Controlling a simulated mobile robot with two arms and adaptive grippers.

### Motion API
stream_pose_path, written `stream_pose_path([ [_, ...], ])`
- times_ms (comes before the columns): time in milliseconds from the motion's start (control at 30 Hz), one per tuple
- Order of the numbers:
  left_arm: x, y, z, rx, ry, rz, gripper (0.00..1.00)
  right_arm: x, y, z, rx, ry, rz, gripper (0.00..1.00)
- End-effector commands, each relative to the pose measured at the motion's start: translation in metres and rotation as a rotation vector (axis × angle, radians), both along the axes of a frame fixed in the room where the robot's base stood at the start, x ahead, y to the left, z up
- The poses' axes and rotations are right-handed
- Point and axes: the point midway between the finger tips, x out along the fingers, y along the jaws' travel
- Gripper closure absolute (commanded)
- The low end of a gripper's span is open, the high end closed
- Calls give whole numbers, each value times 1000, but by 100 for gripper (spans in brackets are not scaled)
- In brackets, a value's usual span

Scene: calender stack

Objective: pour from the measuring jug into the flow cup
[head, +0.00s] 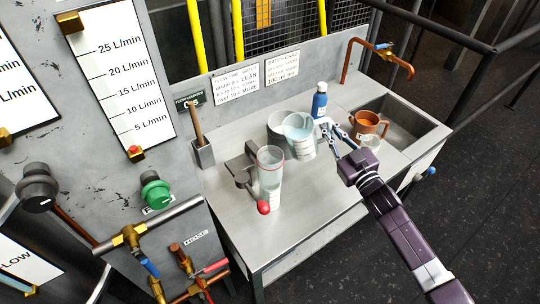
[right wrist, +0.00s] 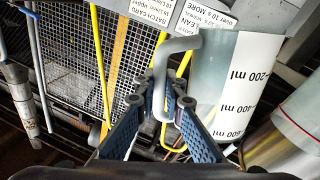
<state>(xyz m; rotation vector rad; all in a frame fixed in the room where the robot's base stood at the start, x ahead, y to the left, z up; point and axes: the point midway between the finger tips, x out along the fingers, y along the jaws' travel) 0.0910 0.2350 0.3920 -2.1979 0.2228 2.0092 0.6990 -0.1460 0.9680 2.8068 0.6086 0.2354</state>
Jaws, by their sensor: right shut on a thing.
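The measuring jug (head: 300,146) is clear with a white scale and pale bluish liquid in it. It is near the middle of the steel bench. My right gripper (head: 329,128) is at its right side. In the right wrist view, the gripper's fingers (right wrist: 165,115) are closed around the jug's grey handle (right wrist: 163,75), with the scaled jug wall (right wrist: 236,85) to the right. The flow cup appears to be the tall clear cup (head: 270,172) with a red rim, beside a grey bracket, with a red ball (head: 263,208) at its lower front. I cannot tell whether the jug touches the bench. My left gripper is out of view.
A grey pot (head: 276,126) stands just behind the jug. The bench front (head: 322,190) is clear. A wall panel (head: 120,75) rises at left.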

Motion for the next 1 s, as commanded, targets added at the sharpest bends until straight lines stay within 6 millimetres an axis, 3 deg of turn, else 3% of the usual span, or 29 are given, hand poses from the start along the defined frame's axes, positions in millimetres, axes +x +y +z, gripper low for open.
stream_pose_path([
  [333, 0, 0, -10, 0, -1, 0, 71, -10, 11, 24, -122, -124, -1, 100],
  [667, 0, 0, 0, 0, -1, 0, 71, -22, 23, 64, -235, -234, -3, 100],
  [1000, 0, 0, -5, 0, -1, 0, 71, -23, 24, 65, -260, -257, -4, 100],
])
